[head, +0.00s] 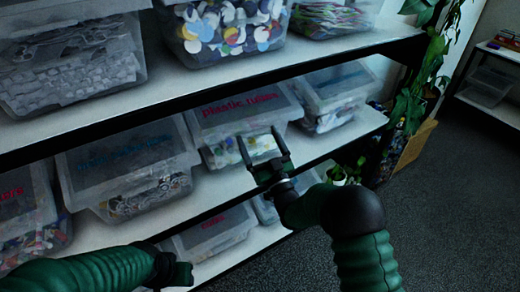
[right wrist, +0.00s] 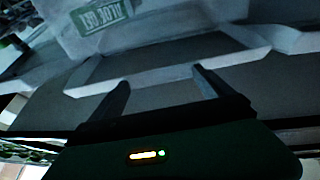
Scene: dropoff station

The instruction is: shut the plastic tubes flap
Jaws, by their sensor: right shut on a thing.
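The plastic tubes bin (head: 215,155) is a clear tub on the middle shelf, holding pale and coloured pieces. Its grey flap (head: 240,108), with red lettering, lies over the top, sloping down toward the front. My right gripper (head: 260,147) is at the bin's front, just below the flap's front edge. Its two fingers stand apart and close on part of the flap; the exact contact is hard to make out. In the right wrist view the fingers (right wrist: 160,88) frame a dark grey panel with a pale rim. My left gripper (head: 176,273) is low, in front of the lower shelf; its jaws are unclear.
A blue-lettered bin (head: 130,178) stands left of the plastic tubes bin, and another lidded bin (head: 335,95) stands right. The upper shelf (head: 350,48) with more bins hangs above. Plants (head: 405,105) flank the shelf's right end. Open carpet (head: 440,220) lies right.

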